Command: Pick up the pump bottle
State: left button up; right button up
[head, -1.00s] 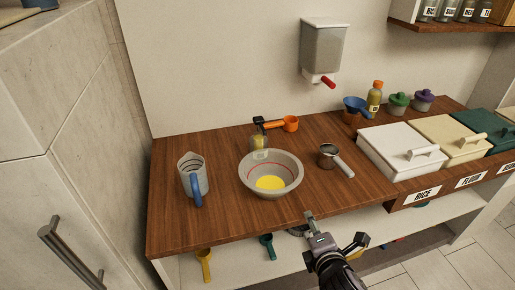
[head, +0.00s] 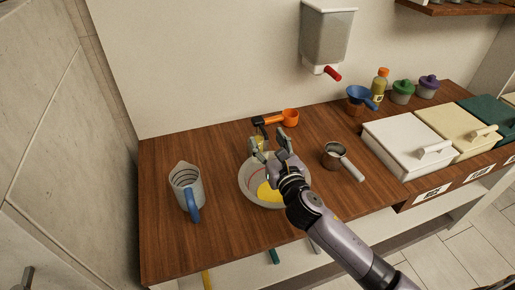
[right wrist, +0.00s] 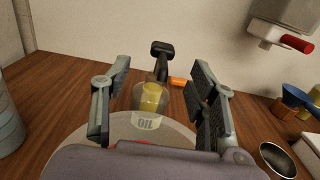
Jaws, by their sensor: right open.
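The pump bottle (right wrist: 151,99) is clear with yellow liquid, a black pump head and a label reading OIL. It stands upright on the counter behind the bowl. In the head view only a little of the bottle (head: 259,142) shows past my gripper. My right gripper (head: 272,150) is above the bowl, in front of the bottle. In the right wrist view its two open fingers (right wrist: 158,105) are on either side of the bottle in the picture, and I see no contact. My left gripper is not in view.
A grey bowl (head: 249,191) with yellow contents lies under my right gripper. A measuring jug (head: 187,185) stands left, a metal cup (head: 335,156) right. A wall dispenser (head: 327,38) hangs above. White, cream and green bins line the right.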

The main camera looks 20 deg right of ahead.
aim_at(260, 124)
jog(key=w, duration=0.3)
jog(key=shift+w, duration=0.35)
jog(key=w+p, duration=0.1)
jog(key=w, duration=0.3)
jog(key=shift+w+d, duration=0.1)
jog(key=shift+w, duration=0.4)
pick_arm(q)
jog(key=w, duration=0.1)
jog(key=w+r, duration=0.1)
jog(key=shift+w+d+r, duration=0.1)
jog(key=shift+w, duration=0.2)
pick_arm(e)
jog(key=c, duration=0.7)
grip_shut()
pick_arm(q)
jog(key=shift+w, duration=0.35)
